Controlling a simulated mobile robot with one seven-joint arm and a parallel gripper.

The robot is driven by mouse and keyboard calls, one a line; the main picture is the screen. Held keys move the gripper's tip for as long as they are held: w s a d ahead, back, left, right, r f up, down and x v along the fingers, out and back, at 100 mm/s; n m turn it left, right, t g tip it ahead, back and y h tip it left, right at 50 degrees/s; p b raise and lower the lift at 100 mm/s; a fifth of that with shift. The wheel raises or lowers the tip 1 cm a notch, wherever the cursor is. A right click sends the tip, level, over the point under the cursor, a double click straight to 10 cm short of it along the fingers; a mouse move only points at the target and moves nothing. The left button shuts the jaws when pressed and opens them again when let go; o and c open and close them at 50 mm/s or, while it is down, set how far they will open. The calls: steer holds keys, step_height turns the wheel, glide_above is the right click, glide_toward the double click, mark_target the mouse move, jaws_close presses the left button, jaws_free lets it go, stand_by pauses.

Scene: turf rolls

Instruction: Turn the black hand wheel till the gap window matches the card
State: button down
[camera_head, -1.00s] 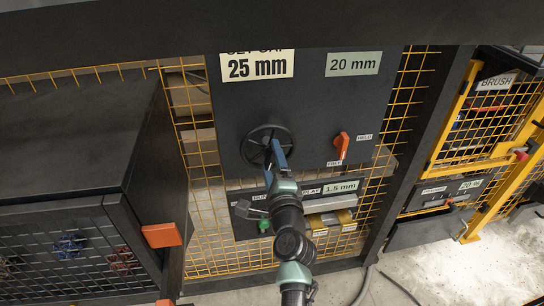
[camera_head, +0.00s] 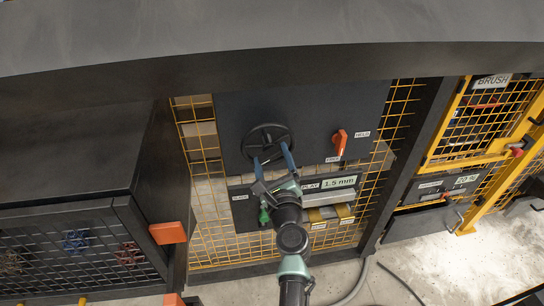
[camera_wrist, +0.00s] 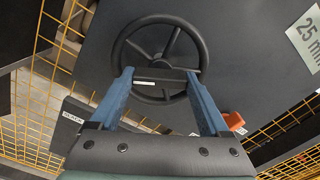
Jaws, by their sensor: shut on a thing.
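The black hand wheel (camera_head: 268,146) is on the dark panel. In the wrist view the wheel (camera_wrist: 160,58) shows its rim and spokes. My gripper (camera_head: 271,160) reaches it from below. Its two blue fingers (camera_wrist: 160,78) stand on either side of the wheel's lower part and are shut on it; the exact contact is hard to see. A pale plate reading 25 mm (camera_wrist: 308,38), at the wrist view's right edge, appears by its place to be the gap window.
An orange lever (camera_head: 340,142) sits right of the wheel. Below is a strip with a 1.5 mm display (camera_head: 340,182). Yellow mesh (camera_head: 200,150) surrounds the panel. A dark cabinet with an orange handle (camera_head: 168,233) stands left.

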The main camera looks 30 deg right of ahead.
steer(key=shift+m, duration=0.3)
jaws_free()
stand_by(0.3)
steer(key=p+v, duration=0.2)
steer(key=v, duration=1.1)
stand_by(0.4)
